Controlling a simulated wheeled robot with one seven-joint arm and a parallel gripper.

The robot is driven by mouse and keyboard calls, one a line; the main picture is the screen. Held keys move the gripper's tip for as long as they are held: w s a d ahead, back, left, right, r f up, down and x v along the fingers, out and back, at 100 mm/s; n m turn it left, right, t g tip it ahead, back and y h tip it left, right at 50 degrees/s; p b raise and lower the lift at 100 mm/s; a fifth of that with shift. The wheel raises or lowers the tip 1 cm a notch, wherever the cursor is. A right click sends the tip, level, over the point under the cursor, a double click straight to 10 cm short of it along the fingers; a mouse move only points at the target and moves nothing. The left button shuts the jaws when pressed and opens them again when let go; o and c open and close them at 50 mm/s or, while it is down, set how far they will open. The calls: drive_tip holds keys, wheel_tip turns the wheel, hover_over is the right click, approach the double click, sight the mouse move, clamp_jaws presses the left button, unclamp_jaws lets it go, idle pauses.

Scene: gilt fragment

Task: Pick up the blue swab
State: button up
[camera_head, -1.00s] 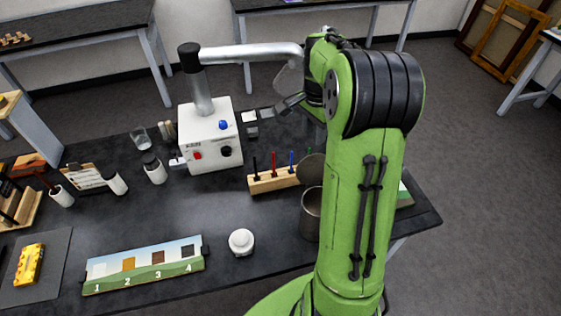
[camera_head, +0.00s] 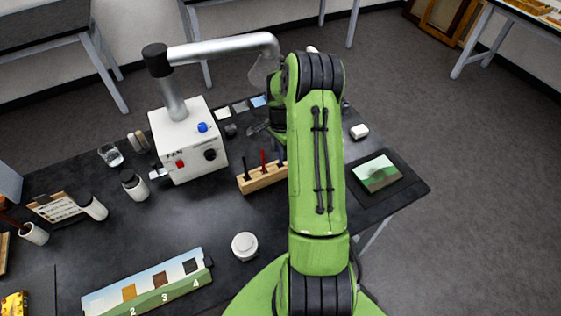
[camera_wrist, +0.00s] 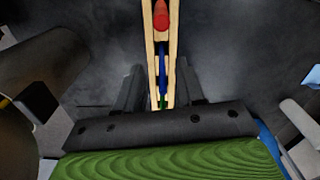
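The wooden rack (camera_head: 258,182) stands on the black table, holding a black swab (camera_head: 244,171), a red swab (camera_head: 263,160) and the blue swab (camera_head: 280,156). My arm hides the rack's right end. In the wrist view the blue swab (camera_wrist: 163,78) lies along the rack (camera_wrist: 149,45), between the red swab (camera_wrist: 161,16) and a green swab (camera_wrist: 163,103). My gripper (camera_wrist: 161,76) is open, with one finger on each side of the blue swab and visible gaps between. In the head view my gripper is mostly hidden behind my arm.
A white fan box (camera_head: 188,143) with a metal duct (camera_head: 222,50) stands behind the rack. A white round jar (camera_head: 245,246) stands in front of it, and a numbered strip (camera_head: 148,284) lies front left. A small painting (camera_head: 377,173) lies on a dark mat at right.

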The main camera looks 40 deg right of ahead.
drive_tip(key=f, duration=0.2)
drive_tip(key=shift+w+f, duration=0.2)
drive_tip(key=shift+f, duration=0.15)
drive_tip(key=shift+s+r, duration=0.1)
drive_tip(key=c, duration=0.4)
clamp_jaws()
